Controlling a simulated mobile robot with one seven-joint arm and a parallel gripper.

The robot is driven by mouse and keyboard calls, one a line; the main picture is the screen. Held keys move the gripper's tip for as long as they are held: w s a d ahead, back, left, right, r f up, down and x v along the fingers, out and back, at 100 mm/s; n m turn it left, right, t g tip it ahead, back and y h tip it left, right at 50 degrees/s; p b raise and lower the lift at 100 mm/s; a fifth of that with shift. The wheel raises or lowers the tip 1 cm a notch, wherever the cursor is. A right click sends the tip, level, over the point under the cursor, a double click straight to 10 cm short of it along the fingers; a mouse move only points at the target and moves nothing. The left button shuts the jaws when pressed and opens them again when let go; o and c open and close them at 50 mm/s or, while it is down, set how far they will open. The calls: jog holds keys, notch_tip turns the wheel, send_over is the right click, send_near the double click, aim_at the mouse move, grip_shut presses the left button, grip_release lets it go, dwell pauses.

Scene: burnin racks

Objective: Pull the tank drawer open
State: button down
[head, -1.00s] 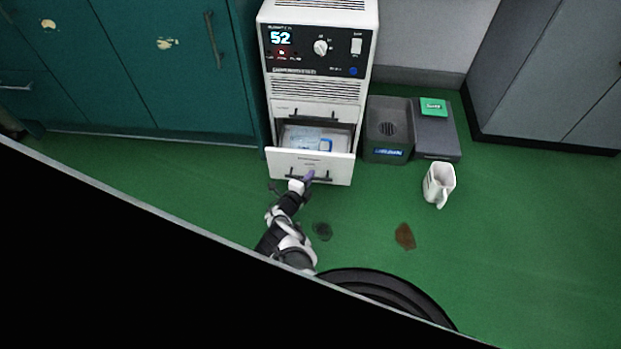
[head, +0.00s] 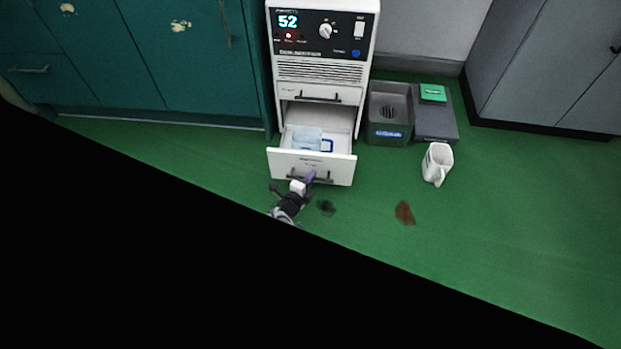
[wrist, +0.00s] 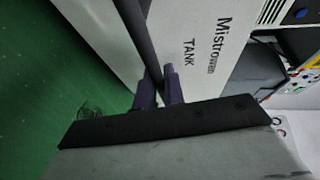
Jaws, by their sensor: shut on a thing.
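The tank drawer (head: 335,172) is the lower white drawer of a white cabinet unit (head: 320,70), and it stands well out from the unit. Inside it sits a translucent tank (head: 306,139) with a blue-framed part. In the wrist view the white drawer front (wrist: 215,55) reads "TANK". My gripper (head: 309,178) is at the drawer's dark bar handle (head: 322,180). In the wrist view the purple fingers of my gripper (wrist: 160,90) are shut on the handle (wrist: 138,40), one on each side of it.
A closed upper drawer (head: 320,95) is above. A dark grey bin (head: 390,110) and a grey box with a green top (head: 433,115) stand to the right. A white jug (head: 437,162) and dark and brown floor stains (head: 404,212) lie on the green floor. Teal cabinets (head: 130,60) stand left.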

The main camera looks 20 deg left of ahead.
jog(key=c, duration=1.5)
grip_release()
jog(key=shift+s, duration=0.1)
